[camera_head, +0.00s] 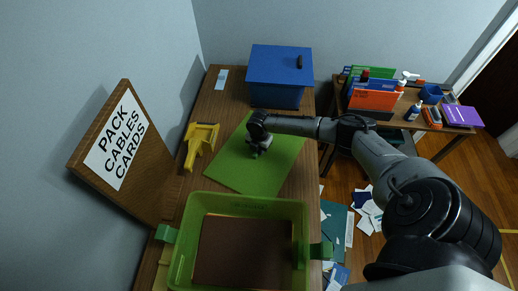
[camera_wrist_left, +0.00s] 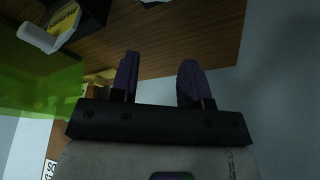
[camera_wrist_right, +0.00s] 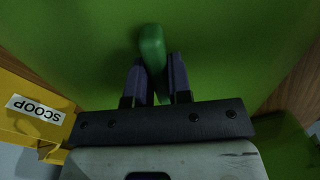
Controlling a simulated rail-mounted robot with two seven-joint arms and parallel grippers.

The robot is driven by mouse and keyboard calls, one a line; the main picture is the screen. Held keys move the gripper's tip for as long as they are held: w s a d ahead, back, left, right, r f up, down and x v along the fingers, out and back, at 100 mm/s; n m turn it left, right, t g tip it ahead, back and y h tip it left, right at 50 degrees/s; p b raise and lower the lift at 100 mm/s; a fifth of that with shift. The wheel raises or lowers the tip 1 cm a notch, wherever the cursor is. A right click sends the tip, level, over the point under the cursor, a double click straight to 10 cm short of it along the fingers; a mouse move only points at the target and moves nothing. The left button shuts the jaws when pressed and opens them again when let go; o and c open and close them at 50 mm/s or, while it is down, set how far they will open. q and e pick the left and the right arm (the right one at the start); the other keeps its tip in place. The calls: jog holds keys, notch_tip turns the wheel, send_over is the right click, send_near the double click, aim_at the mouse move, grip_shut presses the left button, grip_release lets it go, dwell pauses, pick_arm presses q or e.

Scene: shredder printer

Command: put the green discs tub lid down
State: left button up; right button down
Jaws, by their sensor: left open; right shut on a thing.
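The green lid (camera_head: 230,163) is a flat green sheet over the middle of the table, between the blue box and the green tub. My right gripper (camera_head: 256,152) is over the lid; in the right wrist view its fingers (camera_wrist_right: 157,80) are shut on the lid's green handle (camera_wrist_right: 152,48). I cannot tell whether the lid touches the table. The green tub (camera_head: 185,240) is open at the table's near end, with a brown inside. My left gripper (camera_wrist_left: 160,80) shows only in the left wrist view, open and empty, with a wooden surface beyond.
A yellow scoop (camera_head: 200,140) lies left of the lid. A blue lidded box (camera_head: 277,88) stands behind it. A wooden sign (camera_head: 120,150) stands at the left. A second table (camera_head: 400,110) at the right holds folders and bottles. Papers (camera_head: 340,235) litter the floor.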

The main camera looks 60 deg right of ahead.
jog(key=c, duration=1.1)
grip_release()
jog(key=shift+o, duration=0.2)
notch_tip(320, 180, up, 12)
jog(key=p, duration=0.2)
